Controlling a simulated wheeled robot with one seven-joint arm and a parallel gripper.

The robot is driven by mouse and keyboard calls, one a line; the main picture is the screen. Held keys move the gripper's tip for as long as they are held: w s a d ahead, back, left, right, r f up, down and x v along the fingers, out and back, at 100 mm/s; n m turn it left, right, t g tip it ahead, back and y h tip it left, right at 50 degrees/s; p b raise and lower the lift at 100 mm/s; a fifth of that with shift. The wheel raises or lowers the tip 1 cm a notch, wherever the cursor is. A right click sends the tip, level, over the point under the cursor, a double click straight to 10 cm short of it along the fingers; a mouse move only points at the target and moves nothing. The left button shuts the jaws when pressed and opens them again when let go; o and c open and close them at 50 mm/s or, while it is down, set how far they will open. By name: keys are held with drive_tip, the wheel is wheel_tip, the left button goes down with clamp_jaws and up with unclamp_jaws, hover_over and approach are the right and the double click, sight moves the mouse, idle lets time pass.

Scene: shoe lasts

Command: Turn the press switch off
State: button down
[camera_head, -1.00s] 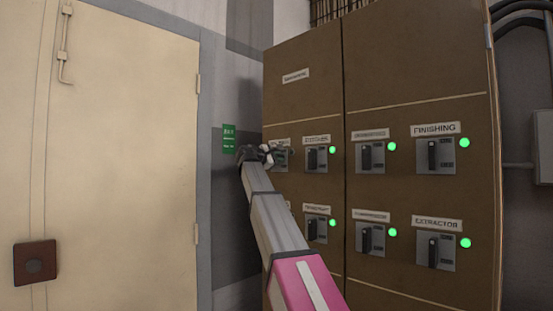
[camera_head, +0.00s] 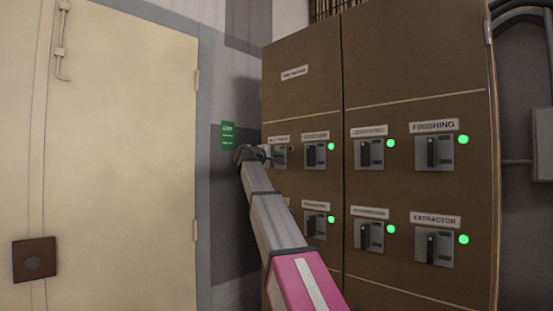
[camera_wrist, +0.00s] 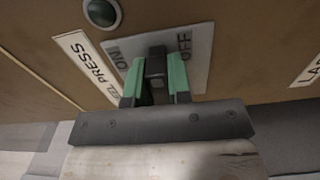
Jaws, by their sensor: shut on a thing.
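The press switch has a dark handle (camera_wrist: 156,66) on a grey plate (camera_wrist: 201,48) marked ON at the left and OFF at the right in the wrist view. A label ending in PRESS (camera_wrist: 88,66) is beside it. The round lamp (camera_wrist: 102,12) by it looks dark green and unlit. My gripper (camera_wrist: 156,80) has its green fingers on both sides of the handle, shut on it. In the head view my gripper (camera_head: 264,155) is at the cabinet's upper left switch and partly hides it. The handle's exact angle is hard to tell.
The brown cabinet (camera_head: 300,105) carries several other switches with lit green lamps, among them FINISHING (camera_head: 433,152) and EXTRACTOR (camera_head: 433,247). A cream door (camera_head: 125,150) stands to the left, with a green sign (camera_head: 228,136) between.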

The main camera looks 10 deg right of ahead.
idle(0.3)
drive_tip(key=c, duration=1)
unclamp_jaws()
drive_tip(key=shift+c, duration=0.2)
drive_tip(key=shift+s+a, duration=0.1)
drive_tip(key=v, duration=1)
drive_tip(key=shift+s+a, duration=0.15)
drive_tip(key=shift+a, duration=0.05)
drive_tip(key=s+d+f+g+y, duration=0.1)
drive_tip(key=d+f+y, duration=0.1)
drive_tip(key=f, duration=1.4)
drive_tip(key=s+d+f+m+g+y, duration=0.1)
drive_tip(key=s+d+f+g+y, duration=0.15)
drive_tip(key=f, duration=1.25)
drive_tip(key=d+f+g+y, duration=0.1)
drive_tip(key=d+f+y, duration=0.15)
drive_tip(key=f, duration=1.35)
drive_tip(key=s+f+m+g+y, duration=0.3)
drive_tip(key=s+f, duration=1)
drive_tip(key=f, duration=0.2)
drive_tip(key=s+f+m+g+y, duration=0.3)
drive_tip(key=s+f, duration=0.9)
drive_tip(key=f, duration=0.4)
drive_tip(key=shift+s+f+y, duration=0.35)
drive_tip(key=shift+y, duration=0.45)
